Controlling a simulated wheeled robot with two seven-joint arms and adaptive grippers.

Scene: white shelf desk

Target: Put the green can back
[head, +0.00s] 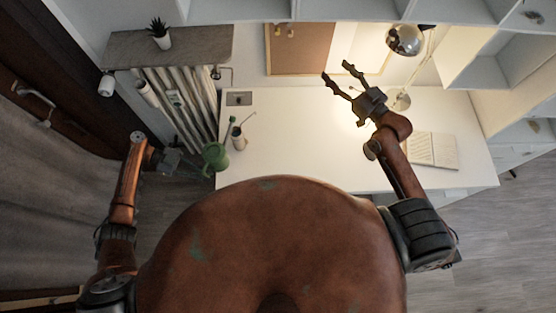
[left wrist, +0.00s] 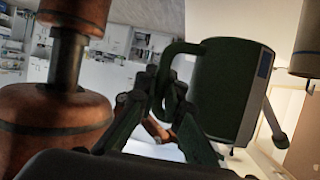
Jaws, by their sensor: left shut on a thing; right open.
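The green can (head: 214,156) is a watering can with a loop handle and a thin spout. In the head view it is at the desk's left edge, with its spout reaching up towards the desk. My left gripper (head: 192,161) is to its left, shut on its handle. In the left wrist view the can's dark green body (left wrist: 223,92) is right of the fingers (left wrist: 160,97), and its handle passes at them. I cannot tell whether the can's base touches anything. My right gripper (head: 336,70) is open and empty above the desk's back part.
The white desk (head: 300,145) has a clear middle. A cup with sticks (head: 238,139) stands close right of the can. An open book (head: 432,150) lies at right, a lamp (head: 404,40) behind. A shelf with a potted plant (head: 160,38) is above the radiator (head: 180,98).

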